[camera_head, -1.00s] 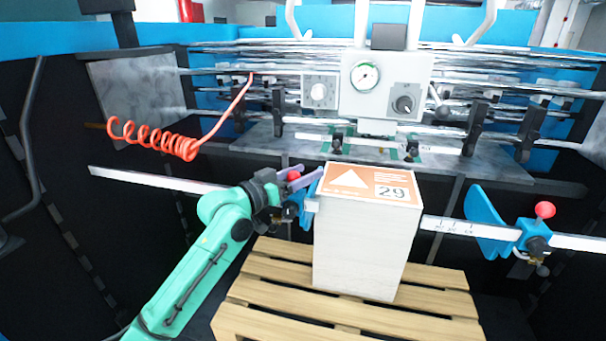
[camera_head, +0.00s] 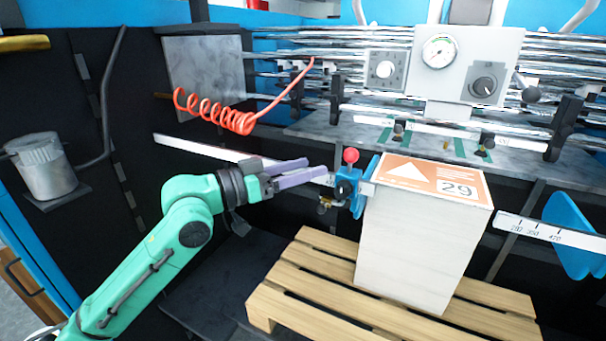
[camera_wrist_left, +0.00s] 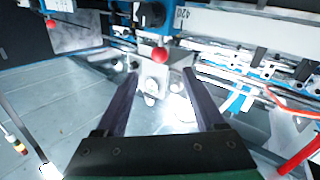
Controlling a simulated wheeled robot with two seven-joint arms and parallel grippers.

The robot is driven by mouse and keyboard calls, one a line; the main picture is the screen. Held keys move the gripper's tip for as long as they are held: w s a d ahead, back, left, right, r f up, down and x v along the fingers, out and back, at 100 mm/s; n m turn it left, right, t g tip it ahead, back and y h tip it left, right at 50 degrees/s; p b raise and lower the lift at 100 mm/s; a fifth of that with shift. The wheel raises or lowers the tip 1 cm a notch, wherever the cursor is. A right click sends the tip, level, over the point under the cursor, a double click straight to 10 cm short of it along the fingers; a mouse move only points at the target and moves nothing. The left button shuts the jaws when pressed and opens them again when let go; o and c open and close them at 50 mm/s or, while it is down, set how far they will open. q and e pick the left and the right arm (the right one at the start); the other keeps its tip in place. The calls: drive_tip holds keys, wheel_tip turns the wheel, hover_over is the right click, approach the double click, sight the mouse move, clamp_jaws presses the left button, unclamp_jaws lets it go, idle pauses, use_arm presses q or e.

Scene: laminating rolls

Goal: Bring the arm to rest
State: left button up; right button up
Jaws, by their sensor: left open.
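My left arm is green and comes in from the lower left in the head view. Its gripper (camera_head: 317,167) has two purple-grey fingers, held apart with nothing between them. The fingers point right, towards the blue side stop (camera_head: 358,190) with a red knob (camera_head: 351,155), and look slightly apart from it. In the left wrist view the open fingers (camera_wrist_left: 160,76) frame the view, with the red knob (camera_wrist_left: 159,54) beyond their tips. My right gripper is not in view.
A white stack with an orange label (camera_head: 430,180) stands on a wooden pallet (camera_head: 300,265), right of the gripper. A ruled bar (camera_head: 200,149) runs behind the gripper. A coiled red hose (camera_head: 215,112) hangs above. A grey metal container (camera_head: 42,165) is at left.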

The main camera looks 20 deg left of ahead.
use_arm(q)
drive_tip(key=s+f+n+g+y, duration=0.1)
drive_tip(key=s+f+g+y, duration=0.15)
drive_tip(key=f, duration=0.85)
drive_tip(key=s+f+g+y, duration=0.1)
drive_tip(key=f+g+y, duration=0.15)
drive_tip(key=f, duration=0.85)
drive_tip(key=s+a+f+n+g+y, duration=0.25)
drive_tip(key=s+f+g+y, duration=0.35)
drive_tip(key=s+f, duration=1.1)
drive_tip(key=s+a+f+g, duration=0.1)
drive_tip(key=s+f, duration=0.1)
drive_tip(key=f, duration=1)
drive_tip(key=s+f, duration=0.2)
drive_tip(key=f, duration=1)
drive_tip(key=s+a+f+g, duration=0.1)
drive_tip(key=s+a+f, duration=0.2)
drive_tip(key=s+f, duration=0.9)
drive_tip(key=s, duration=0.3)
drive_tip(key=shift+s+m, duration=0.35)
drive_tip(key=shift+s, duration=0.05)
